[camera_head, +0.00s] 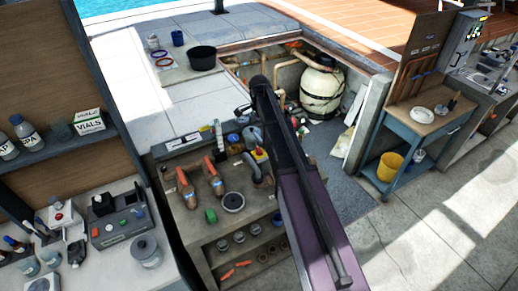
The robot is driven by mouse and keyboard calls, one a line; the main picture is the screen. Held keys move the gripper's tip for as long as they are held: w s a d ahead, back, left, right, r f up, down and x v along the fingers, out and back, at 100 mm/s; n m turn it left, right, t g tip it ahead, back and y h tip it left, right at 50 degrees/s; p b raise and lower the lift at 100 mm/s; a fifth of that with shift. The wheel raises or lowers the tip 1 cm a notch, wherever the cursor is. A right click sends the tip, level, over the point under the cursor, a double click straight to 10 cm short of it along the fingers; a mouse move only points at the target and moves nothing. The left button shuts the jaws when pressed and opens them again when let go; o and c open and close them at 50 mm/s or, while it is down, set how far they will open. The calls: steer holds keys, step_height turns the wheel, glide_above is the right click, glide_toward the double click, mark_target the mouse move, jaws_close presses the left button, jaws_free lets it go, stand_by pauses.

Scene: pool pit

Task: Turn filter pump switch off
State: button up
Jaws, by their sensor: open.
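My arm reaches up the middle of the view over the workbench. My gripper (242,110) shows small and dark at its far end, partly hidden by the arm, with its jaws open and nothing seen in them. A yellow box with a red top (259,155) stands at the back of the workbench, below and right of my gripper in the picture. It looks like a switch, but I cannot tell whether it is the filter pump's, nor its position. A grey control box (465,40) is on the post at the upper right. A white filter tank (322,91) stands in the pit beyond.
The low workbench (197,235) carries orange-handled tools (187,190), a green item (211,215) and a round grey part (232,201). A shelf unit (90,150) stands left, a blue cart (412,125) right. The paving between bench and cart is mostly clear.

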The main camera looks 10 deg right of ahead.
mark_target(259, 149)
steer(key=shift+f, duration=0.2)
step_height(259, 149, down, 13)
steer(key=b, duration=1.3)
steer(key=shift+f+b, duration=0.2)
steer(key=shift+b, duration=0.2)
steer(key=c, duration=1.1)
steer(key=shift+o, duration=0.2)
steer(key=shift+a, duration=0.15)
